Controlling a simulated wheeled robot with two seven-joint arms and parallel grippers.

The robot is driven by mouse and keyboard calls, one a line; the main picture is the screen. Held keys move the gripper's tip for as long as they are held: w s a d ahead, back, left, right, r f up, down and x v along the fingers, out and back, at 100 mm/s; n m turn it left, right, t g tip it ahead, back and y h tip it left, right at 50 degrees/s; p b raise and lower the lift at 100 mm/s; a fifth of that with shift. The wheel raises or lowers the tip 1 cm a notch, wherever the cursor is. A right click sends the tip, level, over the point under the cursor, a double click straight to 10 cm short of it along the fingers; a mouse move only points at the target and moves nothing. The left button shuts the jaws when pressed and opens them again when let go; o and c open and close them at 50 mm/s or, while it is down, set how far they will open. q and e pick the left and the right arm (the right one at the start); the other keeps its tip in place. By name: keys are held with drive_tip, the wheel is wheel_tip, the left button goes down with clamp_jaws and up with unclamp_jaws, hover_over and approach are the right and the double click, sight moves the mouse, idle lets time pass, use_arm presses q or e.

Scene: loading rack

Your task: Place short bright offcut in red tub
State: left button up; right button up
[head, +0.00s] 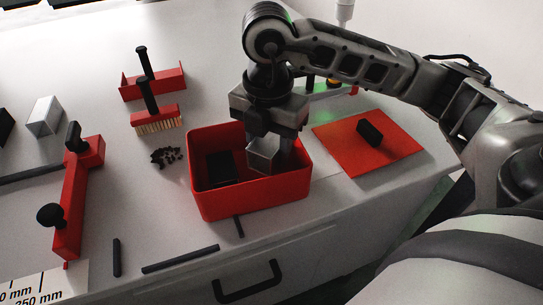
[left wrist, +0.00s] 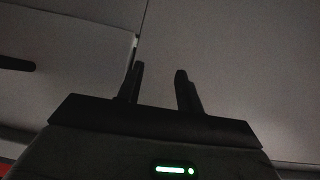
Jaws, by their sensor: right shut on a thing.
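The red tub (head: 250,196) stands on the grey bench near its front edge. My right gripper (head: 268,142) reaches down over the tub and is shut on a short bright offcut (head: 263,156), a silvery block held inside the tub's outline. Whether the offcut touches the tub's floor cannot be told. A black block (head: 221,168) lies in the left part of the tub. Another bright block (head: 43,116) lies at the far left of the bench. My left gripper (left wrist: 160,85) shows only in the left wrist view, with its fingers apart and nothing between them.
A red sheet (head: 400,150) with a black block (head: 369,133) lies right of the tub. A brush (head: 157,116), a red bracket (head: 172,82) and dark crumbs (head: 166,156) are to its left. A red fixture with black knobs (head: 76,198) stands further left. Dark strips lie along the front.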

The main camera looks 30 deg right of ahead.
drive_tip(key=shift+w+d+f, duration=0.15)
drive_tip(key=shift+d+f, duration=0.15)
drive_tip(key=shift+f, duration=0.05)
wheel_tip(320, 180, down, 3)
drive_tip(key=shift+d+f+p, duration=0.1)
drive_tip(key=shift+d+p, duration=0.05)
drive_tip(key=shift+p, duration=0.25)
drive_tip(key=shift+w+f, duration=0.1)
drive_tip(key=shift+f, duration=0.1)
drive_tip(key=shift+f+b, duration=0.15)
drive_tip(key=shift+b, duration=0.2)
drive_tip(key=o, duration=1)
